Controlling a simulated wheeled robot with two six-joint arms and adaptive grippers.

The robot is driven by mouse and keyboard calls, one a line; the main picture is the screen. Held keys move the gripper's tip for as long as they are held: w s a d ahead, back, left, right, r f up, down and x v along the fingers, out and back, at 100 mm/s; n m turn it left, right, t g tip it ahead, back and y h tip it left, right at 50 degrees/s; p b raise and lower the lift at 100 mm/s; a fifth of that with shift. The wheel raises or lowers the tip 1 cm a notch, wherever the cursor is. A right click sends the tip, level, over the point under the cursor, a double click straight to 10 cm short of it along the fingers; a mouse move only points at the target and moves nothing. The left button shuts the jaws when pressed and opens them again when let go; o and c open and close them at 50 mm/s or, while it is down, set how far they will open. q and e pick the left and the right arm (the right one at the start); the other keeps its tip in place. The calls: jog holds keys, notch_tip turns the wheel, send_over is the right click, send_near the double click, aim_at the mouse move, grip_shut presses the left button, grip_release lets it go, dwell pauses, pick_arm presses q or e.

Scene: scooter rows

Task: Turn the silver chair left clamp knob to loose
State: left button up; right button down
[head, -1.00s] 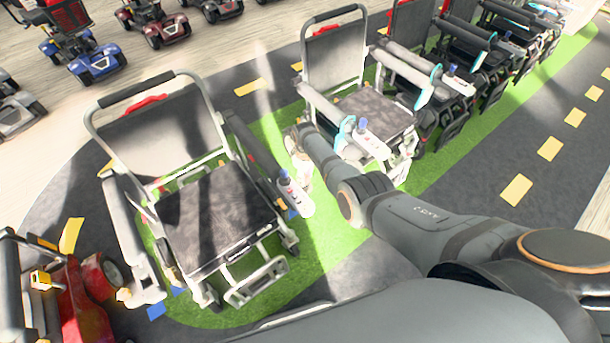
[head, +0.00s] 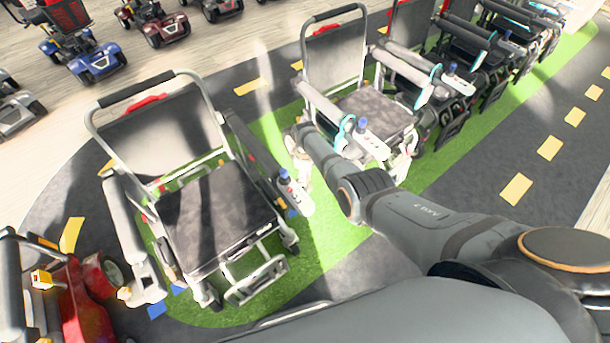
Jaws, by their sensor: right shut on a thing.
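The silver chair (head: 218,215) stands at the front left, with a silver frame and a dark seat and back. Its armrest on the picture's right ends in a joystick (head: 296,192) with a blue knob. My right gripper (head: 299,165) is beside that armrest, at the far end of my grey right arm. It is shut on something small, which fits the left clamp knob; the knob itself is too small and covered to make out. My left gripper is out of view.
A second silver-framed chair (head: 362,104) stands close behind my right wrist, with more chairs in a row beyond it. A red scooter (head: 80,300) is at the lower left. Green floor (head: 330,250) is clear between the front chair and my arm.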

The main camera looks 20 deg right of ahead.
jog(key=c, duration=1)
grip_release()
jog(key=shift+o, duration=0.2)
notch_tip(320, 180, up, 12)
